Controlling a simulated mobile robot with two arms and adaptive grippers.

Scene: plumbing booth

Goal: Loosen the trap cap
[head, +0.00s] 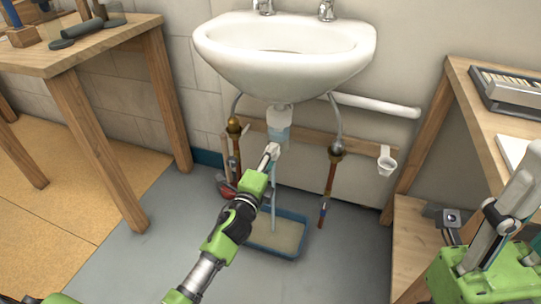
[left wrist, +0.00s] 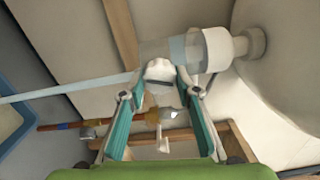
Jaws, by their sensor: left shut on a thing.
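The trap (head: 279,130) hangs under the white sink, a translucent cup with bluish water in it. Its white lobed trap cap (left wrist: 160,70) sits between my left fingertips in the left wrist view. My left gripper (head: 271,151) reaches up from below and is shut on this cap; in the head view it mostly hides the cap. A thin pale stream of water (head: 274,200) runs from the trap down to a blue tray (head: 303,238) on the floor. My right gripper (head: 508,205) is at the right edge, partly cut off, away from the sink.
The sink (head: 285,55) is close above the trap. Copper pipes with valves (head: 331,175) stand on both sides. Wooden tables (head: 85,62) stand left and right. The floor in front is clear.

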